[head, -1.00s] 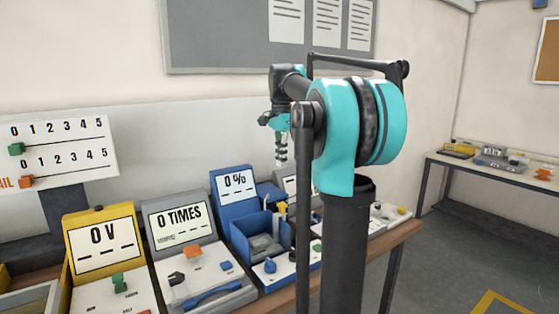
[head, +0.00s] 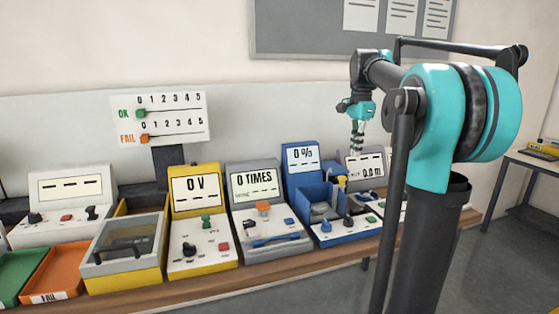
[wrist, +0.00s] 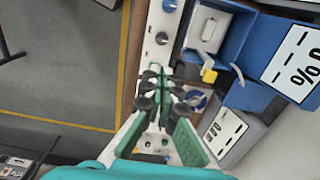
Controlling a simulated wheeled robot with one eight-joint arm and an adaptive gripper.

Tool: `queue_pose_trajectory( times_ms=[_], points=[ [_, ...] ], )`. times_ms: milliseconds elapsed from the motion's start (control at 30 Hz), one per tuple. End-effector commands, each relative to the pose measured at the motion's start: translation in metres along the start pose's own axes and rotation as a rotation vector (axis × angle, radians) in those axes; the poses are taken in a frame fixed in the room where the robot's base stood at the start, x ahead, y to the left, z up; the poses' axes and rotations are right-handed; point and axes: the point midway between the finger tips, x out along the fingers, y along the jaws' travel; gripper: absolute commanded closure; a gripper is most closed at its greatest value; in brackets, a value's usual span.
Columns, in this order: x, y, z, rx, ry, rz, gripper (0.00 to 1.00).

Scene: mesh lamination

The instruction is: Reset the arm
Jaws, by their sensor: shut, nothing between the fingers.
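My gripper (head: 357,148) hangs from my teal and black arm at the right of the head view, over the right part of the bench (head: 262,280). Its fingers point down and are shut with nothing between them. In the wrist view my gripper (wrist: 159,76) shows green and black fingers close together over a white panel with knobs. The blue machine (head: 313,179) with the "0 %" display stands just left of the gripper in the head view. Whether the fingertips touch anything cannot be told.
An OK/FAIL board (head: 180,120) stands behind. Open floor (wrist: 60,70) lies before the bench.

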Motion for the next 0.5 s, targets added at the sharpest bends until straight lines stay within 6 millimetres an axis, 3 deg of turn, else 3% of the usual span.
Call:
queue_pose_trajectory(
  times_ms=[267, 500],
  points=[
    [0.021, 0.005, 0.006, -0.073, 0.009, -0.019, 1.00],
    [0.056, 0.015, 0.016, -0.192, 0.026, -0.050, 1.00]
  ],
)
